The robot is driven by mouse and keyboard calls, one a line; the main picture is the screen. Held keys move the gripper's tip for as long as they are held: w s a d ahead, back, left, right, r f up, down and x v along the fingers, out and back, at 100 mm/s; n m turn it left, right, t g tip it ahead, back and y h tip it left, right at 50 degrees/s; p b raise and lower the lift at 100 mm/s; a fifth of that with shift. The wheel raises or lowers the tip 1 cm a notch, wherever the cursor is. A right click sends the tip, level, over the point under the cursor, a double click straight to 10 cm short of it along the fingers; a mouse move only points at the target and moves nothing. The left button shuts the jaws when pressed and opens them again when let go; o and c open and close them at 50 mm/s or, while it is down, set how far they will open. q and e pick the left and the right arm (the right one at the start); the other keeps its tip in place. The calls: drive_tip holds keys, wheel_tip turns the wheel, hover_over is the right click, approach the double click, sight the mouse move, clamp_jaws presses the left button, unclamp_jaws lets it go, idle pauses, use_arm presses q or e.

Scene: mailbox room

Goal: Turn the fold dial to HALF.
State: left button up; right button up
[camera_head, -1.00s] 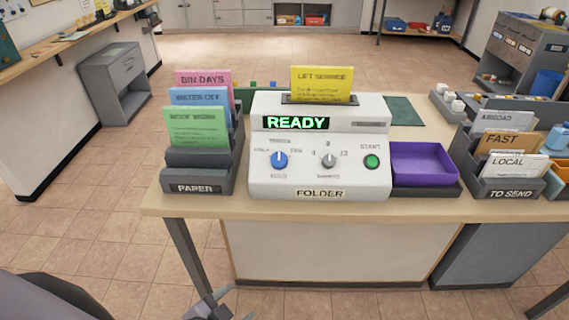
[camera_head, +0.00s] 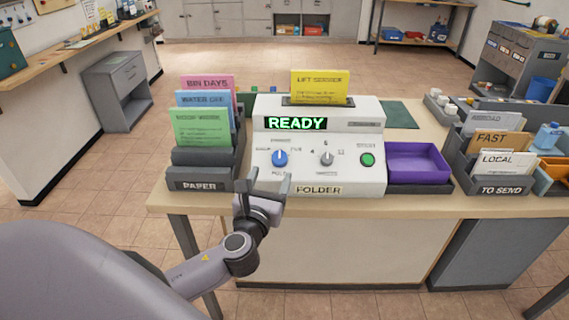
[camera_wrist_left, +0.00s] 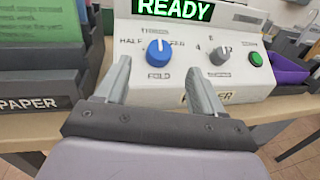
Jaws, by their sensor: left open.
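The folder machine (camera_head: 318,175) is a white box on the table with a lit READY display and a yellow LIFT SERVICE sheet (camera_head: 320,84) in its top slot. Its blue fold dial (camera_head: 280,158) is at the front left; in the left wrist view the dial (camera_wrist_left: 158,51) has a white mark near its top, with HALF printed to its left. My left gripper (camera_head: 269,182) is open and empty, in front of and just below the dial, apart from it. In the left wrist view the dial shows between and beyond the two fingers (camera_wrist_left: 160,82). My right gripper is not in view.
A grey knob (camera_head: 326,158) and a green START button (camera_head: 367,159) sit right of the dial. The PAPER rack (camera_head: 195,185) stands close on the left. A purple tray (camera_head: 417,163) and the TO SEND rack (camera_head: 505,187) are on the right.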

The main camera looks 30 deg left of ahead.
sight(279, 158)
use_arm(q)
drive_tip(key=shift+x, duration=3.3)
drive_tip(key=shift+f, duration=0.1)
drive_tip(key=c, duration=1.1)
